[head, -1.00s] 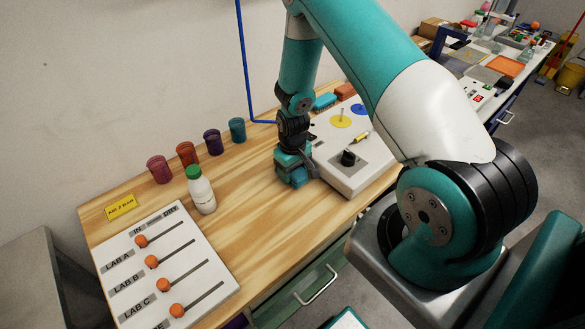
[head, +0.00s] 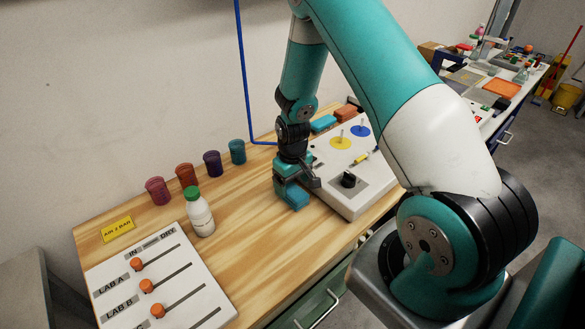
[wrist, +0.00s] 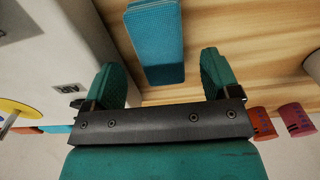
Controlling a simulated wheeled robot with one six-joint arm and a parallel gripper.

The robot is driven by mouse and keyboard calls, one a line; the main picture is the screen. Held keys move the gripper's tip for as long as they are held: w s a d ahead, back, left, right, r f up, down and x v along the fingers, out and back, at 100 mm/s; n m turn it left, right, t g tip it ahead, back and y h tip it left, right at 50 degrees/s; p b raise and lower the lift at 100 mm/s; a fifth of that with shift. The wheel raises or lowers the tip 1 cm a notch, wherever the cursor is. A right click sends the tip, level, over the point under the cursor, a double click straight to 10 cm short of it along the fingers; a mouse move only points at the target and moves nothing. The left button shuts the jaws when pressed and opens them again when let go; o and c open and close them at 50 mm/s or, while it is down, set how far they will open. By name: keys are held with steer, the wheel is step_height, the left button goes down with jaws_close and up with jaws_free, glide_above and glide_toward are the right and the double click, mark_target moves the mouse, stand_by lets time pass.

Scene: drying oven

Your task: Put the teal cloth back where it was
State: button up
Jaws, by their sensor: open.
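The teal cloth (head: 297,197) is a folded, block-like blue-teal piece on the wooden bench, left of the white panel box. My gripper (head: 291,185) is over it and hides part of it in the head view. In the wrist view the cloth (wrist: 155,40) shows a ribbed texture and lies between the two green fingers, with a gap on each side. My gripper is open and holds nothing. Another blue, block-like piece (head: 323,123) lies behind the box, beside an orange one (head: 346,113).
The white box (head: 345,190) with a black knob stands right of the gripper. A white bottle with green cap (head: 200,215) and several coloured cups (head: 212,164) stand to the left. A slider board (head: 165,280) lies at front left. Bare wood lies between bottle and cloth.

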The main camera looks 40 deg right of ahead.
mark_target(292, 191)
steer(key=s+a+r+n+y+b, duration=0.1)
steer(key=s+a+r, duration=0.1)
steer(key=a+r, duration=0.5)
steer(key=s+a+r+n+b, duration=0.1)
steer(key=a+r, duration=0.2)
steer(key=r, duration=0.8)
steer(key=s+a+r+n+y, duration=0.1)
steer(key=s+a+r, duration=0.2)
steer(key=s, duration=0.3)
steer(key=s+a+r+n+y, duration=0.1)
steer(key=s+a+r+n, duration=0.1)
steer(key=s+a+r, duration=0.2)
steer(key=s+a+r+n+y, duration=0.1)
steer(key=s+a+r, duration=0.3)
steer(key=s, duration=0.5)
steer(key=shift+a+n, duration=0.3)
steer(key=shift+a, duration=0.5)
